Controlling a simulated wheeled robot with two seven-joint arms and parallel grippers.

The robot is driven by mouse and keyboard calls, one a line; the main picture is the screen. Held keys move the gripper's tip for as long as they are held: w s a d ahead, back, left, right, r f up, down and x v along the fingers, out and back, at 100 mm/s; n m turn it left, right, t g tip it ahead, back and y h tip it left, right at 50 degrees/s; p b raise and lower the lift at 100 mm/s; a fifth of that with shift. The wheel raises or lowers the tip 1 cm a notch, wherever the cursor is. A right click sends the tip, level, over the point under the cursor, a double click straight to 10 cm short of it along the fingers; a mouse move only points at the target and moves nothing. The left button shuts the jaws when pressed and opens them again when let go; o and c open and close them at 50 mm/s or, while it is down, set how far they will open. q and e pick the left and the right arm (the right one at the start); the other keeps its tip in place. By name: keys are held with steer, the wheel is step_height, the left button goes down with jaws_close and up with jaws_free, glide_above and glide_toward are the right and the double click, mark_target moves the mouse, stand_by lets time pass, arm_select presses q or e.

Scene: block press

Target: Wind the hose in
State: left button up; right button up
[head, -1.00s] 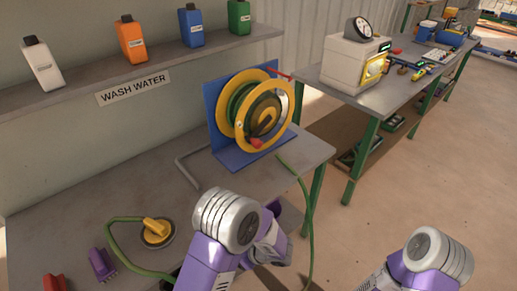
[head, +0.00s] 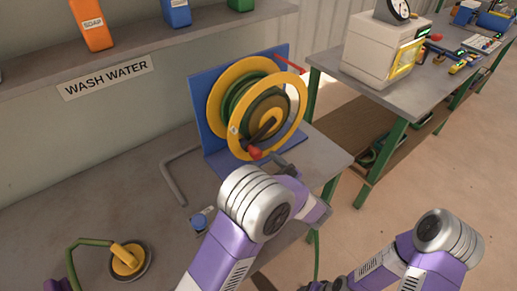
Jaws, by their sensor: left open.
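The hose reel (head: 258,72) has yellow flanges and stands on a blue bracket (head: 205,115) on the grey bench. Green hose (head: 236,97) is wound inside it. A dark crank with a red knob (head: 255,153) is on its front face, the knob low. My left gripper (head: 277,162) is open, just right of the knob and slightly below it; contact cannot be told. My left arm hides part of the bracket's base. My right gripper (head: 327,286) is at the bottom edge, mostly cut off.
A yellow-handled round fitting (head: 127,260) with a green hose lies at the bench's left. A bent grey bar (head: 170,180) and a small blue-ended item (head: 201,218) are near the bracket. A second bench (head: 385,95) with a cream machine (head: 383,48) stands at right.

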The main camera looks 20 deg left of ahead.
mark_target(259, 157)
arm_select(q)
steer(key=shift+b+x, duration=0.5)
steer(key=shift+x, duration=2.15)
steer(key=shift+f, duration=0.1)
jaws_close()
